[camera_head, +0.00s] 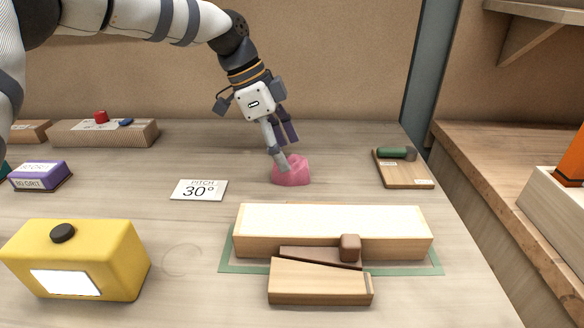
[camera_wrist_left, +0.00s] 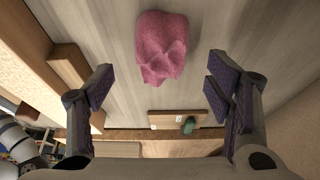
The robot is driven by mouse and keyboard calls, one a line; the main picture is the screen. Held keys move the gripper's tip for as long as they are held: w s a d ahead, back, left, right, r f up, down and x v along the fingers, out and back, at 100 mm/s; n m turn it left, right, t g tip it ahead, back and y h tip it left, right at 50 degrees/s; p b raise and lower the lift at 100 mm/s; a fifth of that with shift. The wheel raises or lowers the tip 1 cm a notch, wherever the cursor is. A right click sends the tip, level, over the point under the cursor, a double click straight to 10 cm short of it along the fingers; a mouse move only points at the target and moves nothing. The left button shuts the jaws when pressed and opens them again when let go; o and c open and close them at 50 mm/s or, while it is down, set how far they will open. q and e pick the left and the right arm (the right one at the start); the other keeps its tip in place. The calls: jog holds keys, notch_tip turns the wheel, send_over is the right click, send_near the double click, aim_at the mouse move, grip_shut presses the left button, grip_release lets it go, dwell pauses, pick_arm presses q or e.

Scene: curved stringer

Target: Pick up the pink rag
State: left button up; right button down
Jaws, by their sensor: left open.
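The pink rag (camera_head: 291,172) lies crumpled on the table in the middle of the head view. In the left wrist view the rag (camera_wrist_left: 162,46) shows at the top, between and beyond the fingers. My left gripper (camera_head: 284,150) is over the rag, pointing down, with its fingers apart. In the wrist view the open left gripper (camera_wrist_left: 158,88) has its purple-padded fingers on either side and nothing between the pads. In the head view one fingertip overlaps the rag's top; I cannot tell whether it touches. My right gripper is not in view.
A wooden block (camera_head: 330,222) and a smaller wedge (camera_head: 318,283) are in front. A yellow box (camera_head: 84,262) stands front left. A board with a green-handled tool (camera_head: 402,172) lies at right, near the table edge.

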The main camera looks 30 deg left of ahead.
aim_at(289, 157)
pick_arm(q)
jog(key=x, duration=0.3)
jog(key=shift+d+f, duration=0.1)
jog(key=shift+f, duration=0.2)
jog(key=shift+w, duration=0.1)
jog(key=c, duration=1.3)
jog(key=shift+o, duration=0.2)
